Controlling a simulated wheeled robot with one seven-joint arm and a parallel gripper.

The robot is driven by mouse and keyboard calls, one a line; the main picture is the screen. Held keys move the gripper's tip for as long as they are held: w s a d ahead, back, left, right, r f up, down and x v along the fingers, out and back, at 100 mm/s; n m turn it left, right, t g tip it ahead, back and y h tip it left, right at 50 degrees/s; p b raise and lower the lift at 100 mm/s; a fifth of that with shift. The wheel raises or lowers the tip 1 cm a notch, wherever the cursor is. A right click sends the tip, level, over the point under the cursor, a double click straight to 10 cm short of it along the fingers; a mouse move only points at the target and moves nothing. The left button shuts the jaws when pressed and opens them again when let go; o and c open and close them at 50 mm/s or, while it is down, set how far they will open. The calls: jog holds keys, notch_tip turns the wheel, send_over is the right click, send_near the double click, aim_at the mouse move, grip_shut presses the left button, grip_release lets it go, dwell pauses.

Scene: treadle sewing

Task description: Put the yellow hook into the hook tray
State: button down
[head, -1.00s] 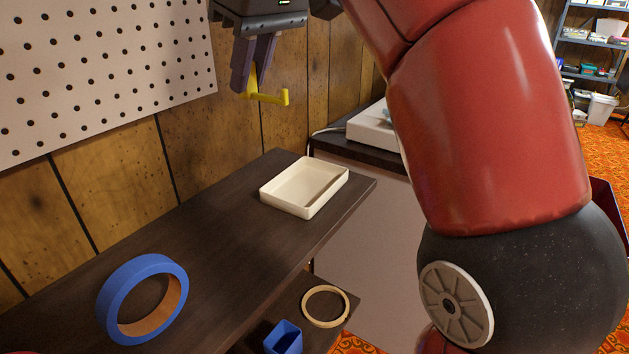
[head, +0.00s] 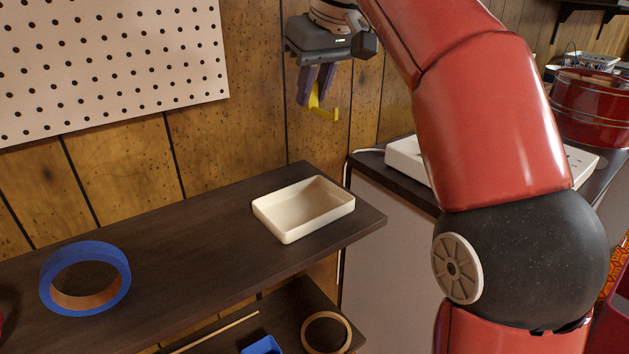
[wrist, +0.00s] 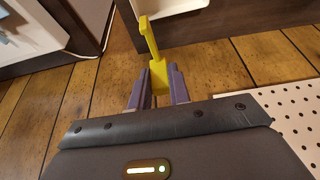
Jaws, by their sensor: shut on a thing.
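The yellow hook (head: 320,108) is held between the fingers of my gripper (head: 314,98), in the air in front of the wood-panelled wall. In the wrist view my gripper (wrist: 158,88) is shut on the base of the hook (wrist: 151,50), and its arm sticks out past the fingertips. The cream tray (head: 282,231), a shallow open box, stands near the right end of the dark shelf. It looks empty. In the head view the gripper appears above and slightly right of the tray. The tray's rim (wrist: 170,9) shows partly at the top of the wrist view.
The dark shelf (head: 190,235) also bears a blue tape roll (head: 62,276) at left. A white pegboard (head: 120,60) hangs on the wall. A wooden ring (head: 310,335) and a blue container (head: 262,345) are on a lower shelf. A white machine (head: 405,158) stands right.

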aim_at(336, 118)
notch_tip(336, 118, down, 16)
jog(key=b, duration=0.4)
jog(key=shift+f, duration=0.15)
jog(key=shift+f+b, duration=0.2)
jog(key=shift+b, duration=0.1)
jog(key=c, duration=1.3)
grip_release()
jog(key=shift+r, duration=0.1)
jog(key=shift+r, duration=0.4)
jog(key=p+v, duration=0.2)
jog(key=v, duration=0.9)
jog(key=shift+s+r+p, duration=0.1)
jog(key=shift+r+p, duration=0.15)
jog(key=shift+p, duration=0.05)
